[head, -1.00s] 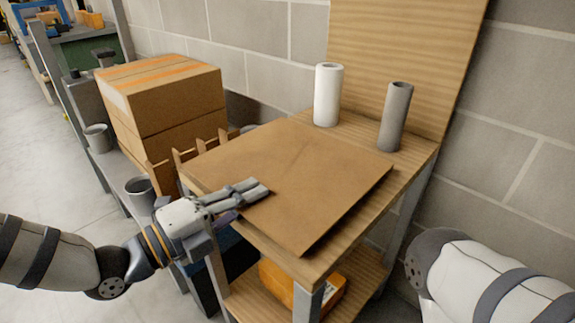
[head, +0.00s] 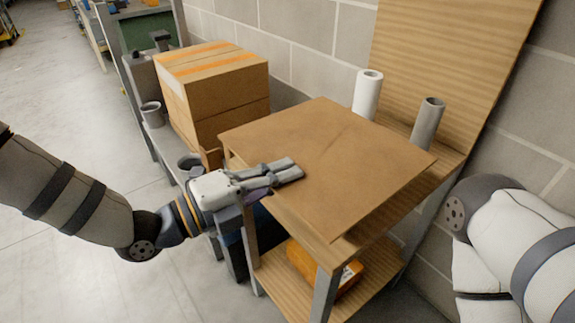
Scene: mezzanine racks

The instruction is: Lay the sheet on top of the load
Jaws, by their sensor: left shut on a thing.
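The sheet (head: 340,150) is a flat brown board over the top of a wooden bench. My left gripper (head: 285,170) is shut on its left edge, with fingers showing on top of the sheet. The sheet looks slightly raised off the bench, though the gap is hard to judge. The load looks to be the stacked cardboard cartons (head: 232,95) with orange tape, left of the bench and behind my gripper. The cartons' top is bare. My right gripper is out of view; only part of that arm shows at the right.
A white roll (head: 367,94) and a grey roll (head: 427,122) stand upright on the bench (head: 455,155) behind the sheet. A tall wooden panel (head: 450,60) rises behind them. Grey cups (head: 152,114) stand beside the cartons. An orange box (head: 312,262) lies on the lower shelf.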

